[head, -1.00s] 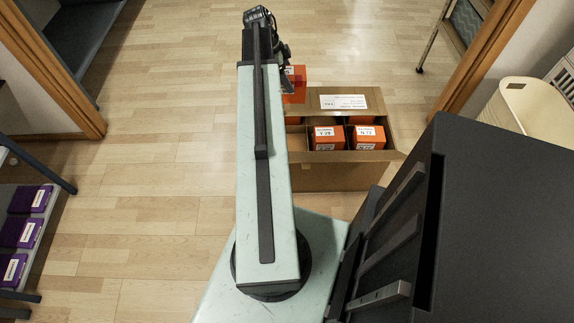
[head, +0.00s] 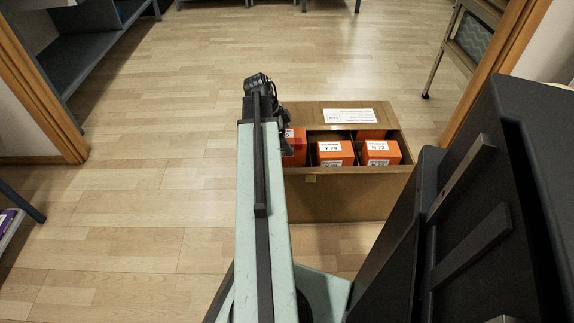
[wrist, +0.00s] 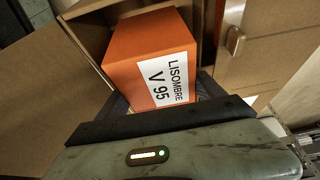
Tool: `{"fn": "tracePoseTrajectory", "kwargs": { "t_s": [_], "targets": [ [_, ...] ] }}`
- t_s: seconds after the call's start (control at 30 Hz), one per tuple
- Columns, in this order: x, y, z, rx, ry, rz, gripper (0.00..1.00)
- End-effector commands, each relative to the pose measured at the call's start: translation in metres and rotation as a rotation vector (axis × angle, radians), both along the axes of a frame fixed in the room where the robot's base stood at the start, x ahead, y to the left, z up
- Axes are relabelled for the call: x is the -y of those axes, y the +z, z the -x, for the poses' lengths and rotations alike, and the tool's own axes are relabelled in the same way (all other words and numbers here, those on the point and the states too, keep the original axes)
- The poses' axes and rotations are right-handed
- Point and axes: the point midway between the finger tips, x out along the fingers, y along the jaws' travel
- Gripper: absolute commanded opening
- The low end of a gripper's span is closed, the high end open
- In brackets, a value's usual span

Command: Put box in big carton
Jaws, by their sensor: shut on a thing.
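The big carton (head: 345,200) is an open brown cardboard box on the floor, divided into compartments. My gripper (head: 282,127) is over its left end. It is shut on an orange box (head: 297,146), mostly hidden behind my arm in the head view. In the wrist view, the orange box (wrist: 150,50) has a white label reading "LISOMBRE V 95". It sits between my gripper's dark fingers (wrist: 163,98), with cardboard walls around it. It looks at or inside the carton's left compartment; I cannot tell whether it touches the bottom.
Two orange boxes, Y 29 (head: 335,153) and N 72 (head: 381,152), stand in the carton's front compartments. Another orange box (head: 371,134) shows behind them. A door frame (head: 490,75) is at the right. The floor on the left is clear.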

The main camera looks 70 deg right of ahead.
Motion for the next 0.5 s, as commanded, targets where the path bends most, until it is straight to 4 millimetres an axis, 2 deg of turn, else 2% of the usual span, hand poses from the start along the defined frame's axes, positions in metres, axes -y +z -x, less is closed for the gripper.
{"fn": "tracePoseTrajectory", "kwargs": {
  "t_s": [0.03, 0.07, 0.13, 0.27, 0.5],
  "targets": [
    [0.0, -0.024, 0.0, 0.0, 0.0, 0.0, 0.22],
    [0.0, -0.029, 0.0, 0.0, 0.0, 0.0, 0.22],
    [0.0, -0.035, 0.0, 0.0, 0.0, 0.0, 0.22],
    [0.0, -0.032, 0.0, 0.0, 0.001, 0.0, 0.22],
    [0.0, -0.07, 0.0, 0.0, 0.001, 0.0, 0.22]
  ]
}}
